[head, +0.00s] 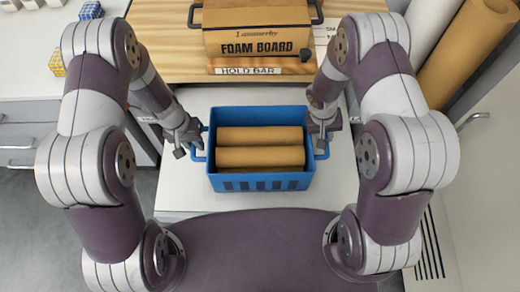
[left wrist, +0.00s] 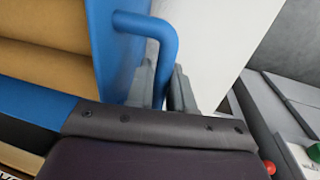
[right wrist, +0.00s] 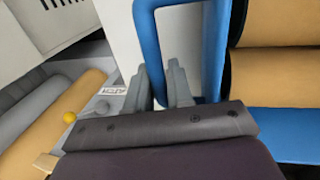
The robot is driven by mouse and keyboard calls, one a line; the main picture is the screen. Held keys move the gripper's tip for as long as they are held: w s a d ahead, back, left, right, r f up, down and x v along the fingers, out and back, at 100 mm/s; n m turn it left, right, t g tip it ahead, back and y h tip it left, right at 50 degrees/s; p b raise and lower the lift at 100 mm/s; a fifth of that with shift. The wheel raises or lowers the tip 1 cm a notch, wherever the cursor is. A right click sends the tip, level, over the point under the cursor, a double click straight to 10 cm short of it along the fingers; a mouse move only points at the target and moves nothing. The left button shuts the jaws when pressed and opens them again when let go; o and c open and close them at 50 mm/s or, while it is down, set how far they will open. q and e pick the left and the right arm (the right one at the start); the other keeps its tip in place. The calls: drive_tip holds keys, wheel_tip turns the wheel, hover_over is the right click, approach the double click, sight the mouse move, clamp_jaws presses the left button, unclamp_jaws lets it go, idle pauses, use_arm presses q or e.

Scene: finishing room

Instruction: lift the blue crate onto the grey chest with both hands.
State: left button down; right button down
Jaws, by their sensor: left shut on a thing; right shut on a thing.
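The blue crate (head: 258,183) is in the middle of the head view, looks level and holds two brown rolls (head: 261,157). My left gripper (head: 190,143) is shut on its left handle; in the left wrist view the fingers stand either side of the blue handle bar (left wrist: 163,40). My right gripper (head: 322,133) is shut on its right handle, also seen as a blue loop (right wrist: 147,40) in the right wrist view. A pale grey top (head: 225,97), perhaps the chest's, lies beneath the crate. I cannot tell whether they touch.
Behind the crate, a brown foam board box (head: 257,32) with black handles stands on a wooden top (head: 165,45). Grey drawers (head: 22,150) are at left. Large rolls (head: 470,50) lean at the right. A yellow-and-white block (head: 57,63) sits on the left counter.

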use_arm(q)
drive_tip(key=shift+r, duration=0.1)
use_arm(e)
drive_tip(key=shift+r, duration=0.1)
